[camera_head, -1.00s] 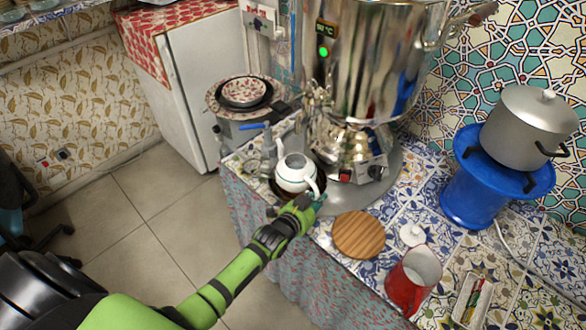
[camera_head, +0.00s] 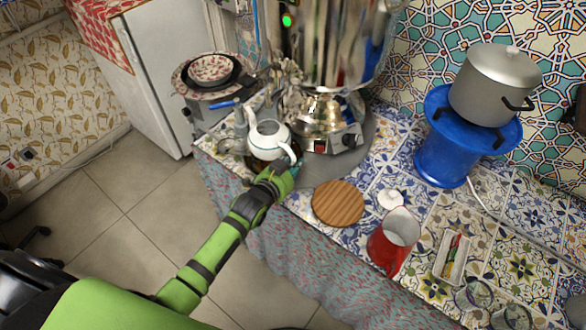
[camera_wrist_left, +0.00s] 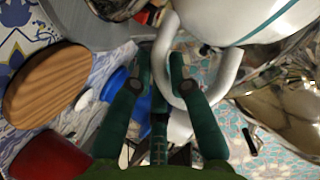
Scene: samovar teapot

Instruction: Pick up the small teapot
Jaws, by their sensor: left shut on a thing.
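The small white teapot (camera_head: 268,138) stands open-topped beside the samovar's base, on or just above a dark round dish (camera_head: 258,165); I cannot tell which. Its white body (camera_wrist_left: 230,22) fills the top of the left wrist view, with the curved handle (camera_wrist_left: 225,75) below it. My left gripper (camera_head: 289,172) is at the teapot's near right side. In the left wrist view the two green fingers (camera_wrist_left: 162,72) are shut on the handle. A white lid (camera_head: 390,198) lies apart on the tiled counter. My right gripper is not in view.
The steel samovar (camera_head: 318,112) stands close behind the teapot. A round wooden board (camera_head: 338,204), a red jug (camera_head: 394,243) and a small tray (camera_head: 454,260) lie to the right. A pot (camera_head: 493,85) sits on a blue stand (camera_head: 447,150).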

